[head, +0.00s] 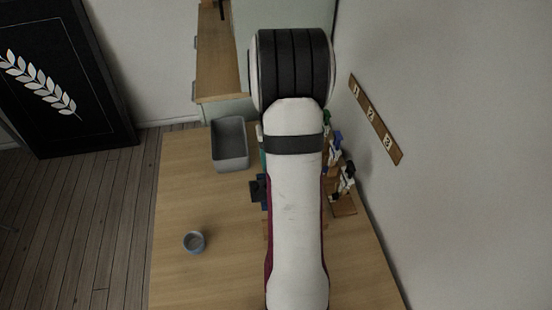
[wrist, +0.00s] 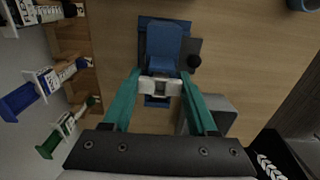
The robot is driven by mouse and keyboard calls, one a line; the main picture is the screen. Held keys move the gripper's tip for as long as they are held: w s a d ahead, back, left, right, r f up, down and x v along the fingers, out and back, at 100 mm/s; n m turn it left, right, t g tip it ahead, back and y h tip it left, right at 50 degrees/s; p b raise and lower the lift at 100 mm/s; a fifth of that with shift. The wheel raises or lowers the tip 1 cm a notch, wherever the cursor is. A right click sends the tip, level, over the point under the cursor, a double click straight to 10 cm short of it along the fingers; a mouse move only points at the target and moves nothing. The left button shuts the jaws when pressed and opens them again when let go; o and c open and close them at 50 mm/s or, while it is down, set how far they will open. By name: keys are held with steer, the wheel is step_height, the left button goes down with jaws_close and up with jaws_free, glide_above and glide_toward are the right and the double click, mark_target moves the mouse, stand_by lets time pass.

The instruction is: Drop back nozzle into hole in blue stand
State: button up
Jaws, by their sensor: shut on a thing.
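In the wrist view my gripper (wrist: 161,76) has two teal fingers closed on a small pale nozzle (wrist: 160,86). The nozzle is right over the near part of the blue stand (wrist: 164,42), which has a dark base. The picture does not show whether the nozzle's tip is inside the hole; the hole is hidden. In the head view the stand (head: 258,190) shows only in part at the left edge of my arm, which hides my gripper and the nozzle.
A grey bin (head: 230,144) is at the back left of the table, and a small blue-grey cup (head: 194,242) is at the front left. Wooden holders with white tools (head: 345,183) line the right side, under a numbered wall strip (head: 376,119). The left table area between bin and cup is clear.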

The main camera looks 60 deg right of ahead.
steer(key=shift+f, duration=0.95)
stand_by(0.4)
steer(key=o, duration=1.4)
steer(key=shift+r, duration=0.1)
steer(key=shift+r, duration=2.45)
step_height(320, 180, up, 16)
steer(key=shift+w+f, duration=0.1)
